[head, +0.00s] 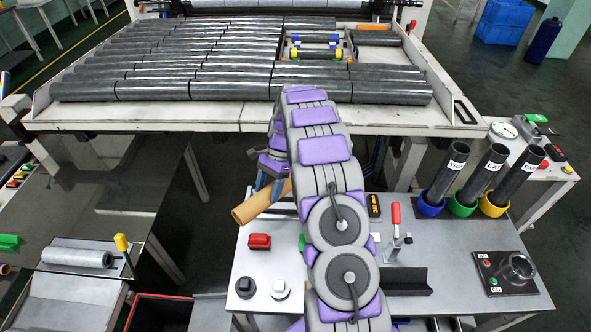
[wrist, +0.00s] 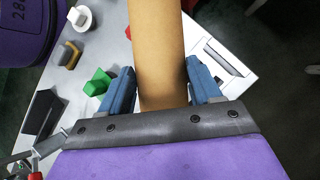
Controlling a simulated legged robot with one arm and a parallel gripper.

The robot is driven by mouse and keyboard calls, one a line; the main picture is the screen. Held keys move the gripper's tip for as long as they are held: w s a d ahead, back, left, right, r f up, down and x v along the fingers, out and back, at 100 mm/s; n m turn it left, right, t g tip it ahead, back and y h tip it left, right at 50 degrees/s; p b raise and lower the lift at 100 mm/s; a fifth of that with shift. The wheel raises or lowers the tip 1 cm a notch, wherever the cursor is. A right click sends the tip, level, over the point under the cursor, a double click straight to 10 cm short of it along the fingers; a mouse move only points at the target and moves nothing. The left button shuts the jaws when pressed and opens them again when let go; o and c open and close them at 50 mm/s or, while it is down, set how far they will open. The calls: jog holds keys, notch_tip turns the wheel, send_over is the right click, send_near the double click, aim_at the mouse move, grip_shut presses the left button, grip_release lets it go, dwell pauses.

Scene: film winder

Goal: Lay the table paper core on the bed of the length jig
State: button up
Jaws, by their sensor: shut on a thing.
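The brown cardboard core (head: 254,207) is held by my gripper (head: 272,188), left of my arm and above the left back part of the grey worktable. In the wrist view the core (wrist: 158,45) runs between the blue fingers of my gripper (wrist: 161,78), which are shut on its sides. The core's far end is out of the wrist frame. What looks like the length jig is a black angled bed (head: 405,281) on the worktable, right of my arm, with a red-handled clamp (head: 396,215) behind it. My arm may hide its left part. The core is apart from this bed.
A red block (head: 259,241), a black knob (head: 245,287) and a white knob (head: 280,288) stand on the worktable's left part. Several dark tubes (head: 487,172) stand in coloured cups at right. A black button box (head: 504,271) is at front right. A loaded rack lies behind.

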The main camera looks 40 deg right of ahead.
jog(key=d+m+t, duration=0.1)
jog(key=d+m, duration=0.2)
jog(key=s+d+m+t+p, duration=0.1)
jog(key=d+m+t, duration=0.1)
jog(key=d+m, duration=0.1)
jog(key=d+m+t, duration=0.2)
jog(key=d+m, duration=0.1)
jog(key=d, duration=0.1)
jog(key=shift+s+f, duration=0.15)
jog(key=shift+s, duration=0.05)
jog(key=shift+d+p, duration=0.2)
jog(key=shift+p, duration=0.6)
jog(key=shift+f, duration=3.9)
jog(key=shift+s+p, duration=0.1)
jog(key=shift+p, duration=0.25)
jog(key=shift+a+f, duration=0.1)
jog(key=shift+f, duration=0.4)
jog(key=o, duration=1.2)
